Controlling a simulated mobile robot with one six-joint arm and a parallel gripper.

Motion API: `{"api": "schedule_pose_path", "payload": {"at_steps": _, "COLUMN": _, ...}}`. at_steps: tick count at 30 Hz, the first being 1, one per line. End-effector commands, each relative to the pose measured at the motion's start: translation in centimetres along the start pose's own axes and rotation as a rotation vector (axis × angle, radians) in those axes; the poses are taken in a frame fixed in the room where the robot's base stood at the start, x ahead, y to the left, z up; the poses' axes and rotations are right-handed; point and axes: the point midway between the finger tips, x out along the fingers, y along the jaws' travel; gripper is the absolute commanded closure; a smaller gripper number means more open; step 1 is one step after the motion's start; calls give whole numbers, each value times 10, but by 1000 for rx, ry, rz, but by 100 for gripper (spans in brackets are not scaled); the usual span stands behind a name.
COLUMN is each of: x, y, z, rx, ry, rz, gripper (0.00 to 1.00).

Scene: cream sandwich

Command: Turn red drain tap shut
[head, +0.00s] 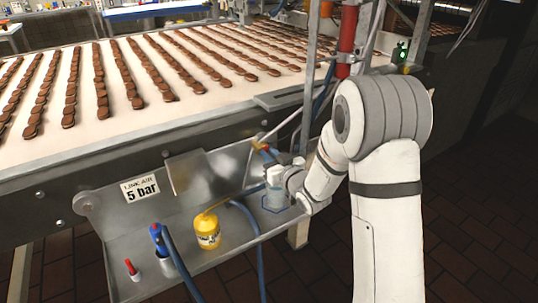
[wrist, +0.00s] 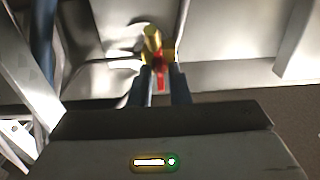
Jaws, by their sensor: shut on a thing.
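The red drain tap (wrist: 161,80) shows in the wrist view as a small red handle below a brass body (wrist: 153,42). My gripper (wrist: 162,72) has its two dark fingers on either side of the red handle and is shut on it. The fingers hide part of the handle, so its exact angle is hard to tell.
The steel shelf (head: 205,275) holds a yellow bottle (head: 207,232), a blue-handled tool (head: 158,238) in a cup and a red-tipped item (head: 131,268). A blue hose (head: 252,222) hangs over its front edge. A conveyor (head: 140,120) with rows of brown biscuits lies behind.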

Motion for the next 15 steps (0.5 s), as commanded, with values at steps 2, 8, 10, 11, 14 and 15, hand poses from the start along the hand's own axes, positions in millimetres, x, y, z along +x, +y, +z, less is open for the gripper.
{"api": "schedule_pose_path", "payload": {"at_steps": 2, "x": 2, "y": -4, "z": 0, "rx": 0, "ry": 0, "rz": -2, "gripper": 100}}
{"api": "schedule_pose_path", "payload": {"at_steps": 8, "x": 0, "y": -1, "z": 0, "rx": 14, "ry": 0, "rz": -2, "gripper": 100}}
{"api": "schedule_pose_path", "payload": {"at_steps": 10, "x": 0, "y": -1, "z": 1, "rx": 31, "ry": 0, "rz": -2, "gripper": 100}}
{"api": "schedule_pose_path", "payload": {"at_steps": 11, "x": 0, "y": 0, "z": 1, "rx": 42, "ry": 0, "rz": -2, "gripper": 100}}
{"api": "schedule_pose_path", "payload": {"at_steps": 14, "x": 0, "y": 0, "z": 1, "rx": 87, "ry": -1, "rz": -2, "gripper": 100}}
{"api": "schedule_pose_path", "payload": {"at_steps": 15, "x": 0, "y": 0, "z": 2, "rx": 111, "ry": -1, "rz": -2, "gripper": 100}}
